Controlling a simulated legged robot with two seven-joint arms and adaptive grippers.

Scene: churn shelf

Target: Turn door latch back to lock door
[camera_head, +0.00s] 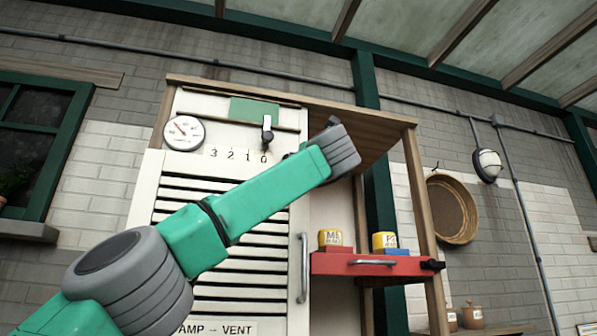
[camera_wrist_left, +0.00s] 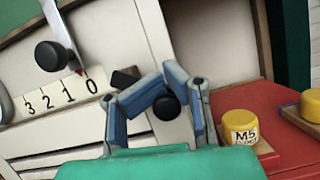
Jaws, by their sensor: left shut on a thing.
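The white door (camera_head: 225,168) of a louvred cabinet has a silver vertical handle (camera_head: 302,268) on its right side. In the left wrist view, a black round latch knob (camera_wrist_left: 169,108) sits at the door's right edge, between the blue-grey fingers of my left gripper (camera_wrist_left: 164,88). The fingers are closed in around the knob. A short black bar (camera_wrist_left: 125,77) shows just left of the fingers. In the head view, my green left arm crosses the door and its wrist hides the latch and most of the gripper. My right gripper is in neither view.
Right of the door, yellow tins (camera_head: 330,238) stand on a red shelf (camera_head: 340,264). A wooden post (camera_head: 421,200) bounds the right side.

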